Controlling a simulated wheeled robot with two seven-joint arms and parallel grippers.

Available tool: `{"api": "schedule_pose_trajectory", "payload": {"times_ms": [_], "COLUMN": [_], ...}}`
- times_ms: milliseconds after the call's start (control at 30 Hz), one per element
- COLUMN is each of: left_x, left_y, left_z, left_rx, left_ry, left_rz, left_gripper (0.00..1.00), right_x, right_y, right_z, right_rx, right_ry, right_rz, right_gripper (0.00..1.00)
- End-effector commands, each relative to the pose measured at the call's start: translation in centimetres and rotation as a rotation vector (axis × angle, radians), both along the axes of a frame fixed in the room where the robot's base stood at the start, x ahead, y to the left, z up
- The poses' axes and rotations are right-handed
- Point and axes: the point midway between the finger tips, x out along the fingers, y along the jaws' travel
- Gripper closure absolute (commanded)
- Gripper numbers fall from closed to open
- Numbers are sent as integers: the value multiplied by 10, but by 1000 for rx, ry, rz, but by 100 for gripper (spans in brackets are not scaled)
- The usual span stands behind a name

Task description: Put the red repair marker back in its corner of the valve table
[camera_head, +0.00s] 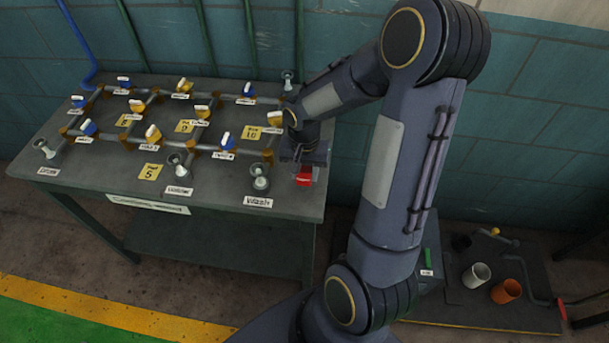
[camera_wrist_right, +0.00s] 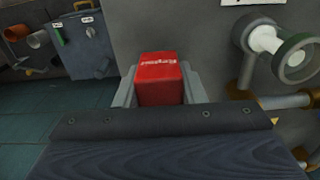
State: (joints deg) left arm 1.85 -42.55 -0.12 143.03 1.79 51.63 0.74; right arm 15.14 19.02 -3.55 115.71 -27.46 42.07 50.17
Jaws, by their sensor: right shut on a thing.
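The red repair marker (camera_head: 305,174) is a small red block with white lettering on one face. My right gripper (camera_head: 303,164) is shut on it at the right edge of the valve table (camera_head: 100,165). In the right wrist view the marker (camera_wrist_right: 160,80) sits between the two grey fingers of the gripper (camera_wrist_right: 160,94). The gripper hides part of it in the head view. I cannot tell whether the marker touches the tabletop. My left gripper is not in view.
Pipes with blue and yellow valve handles (camera_head: 152,133) fill the table's middle and back. A glass-like funnel (camera_head: 260,178) by the "Wash" label (camera_head: 258,202) stands left of the marker. A low platform with a white cup (camera_head: 476,275) and an orange cup (camera_head: 506,291) is at lower right.

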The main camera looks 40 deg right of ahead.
Motion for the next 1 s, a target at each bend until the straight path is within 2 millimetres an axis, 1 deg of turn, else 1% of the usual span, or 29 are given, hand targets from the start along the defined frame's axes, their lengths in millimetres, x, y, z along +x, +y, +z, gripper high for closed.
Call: {"api": "schedule_pose_trajectory", "payload": {"times_ms": [33, 133, 400, 567, 600, 733, 1000], "left_x": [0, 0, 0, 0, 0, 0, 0], "left_y": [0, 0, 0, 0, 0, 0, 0], "left_z": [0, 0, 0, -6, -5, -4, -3], "left_rx": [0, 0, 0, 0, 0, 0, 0], "left_ry": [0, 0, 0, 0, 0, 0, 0], "left_rz": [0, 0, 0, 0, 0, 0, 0], "left_gripper": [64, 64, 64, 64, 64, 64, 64], "right_x": [-2, -2, -1, -1, -1, -1, -1], "right_y": [1, 1, 1, 1, 1, 1, 1], "right_z": [-10, -20, -22, -27, -25, -25, -24], "right_rx": [2, 2, 1, 1, 1, 1, 1], "right_ry": [7, 4, 1, 1, 1, 2, 1], "right_rz": [0, 1, 0, 1, 0, 0, 0], "right_gripper": [92, 92, 92, 92, 60, 43, 42]}}
